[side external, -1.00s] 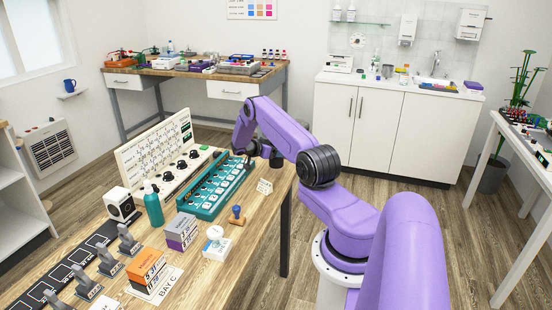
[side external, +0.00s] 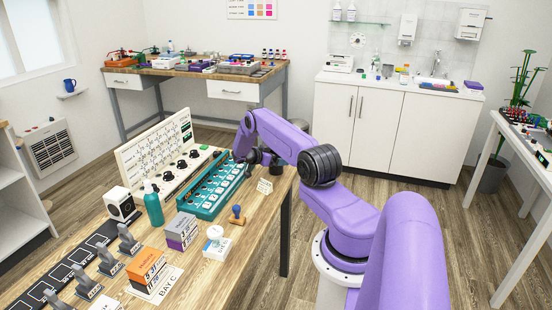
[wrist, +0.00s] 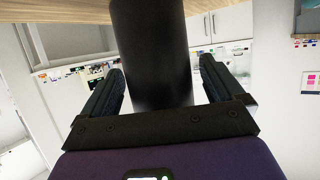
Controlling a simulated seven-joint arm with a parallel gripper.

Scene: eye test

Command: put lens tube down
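The lens tube (wrist: 150,50) is a black cylinder in the wrist view, standing between the two fingers of my gripper (wrist: 161,68). In the side external view my gripper (side external: 262,157) is low over the far right end of the wooden bench (side external: 232,262). The tube is too small and dark there to separate from my gripper. Whether it touches the bench is unclear.
A teal tray (side external: 217,187) with white squares lies left of my gripper, before an upright white panel (side external: 155,150). A teal bottle (side external: 153,203) and boxes (side external: 182,231) are farther left.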

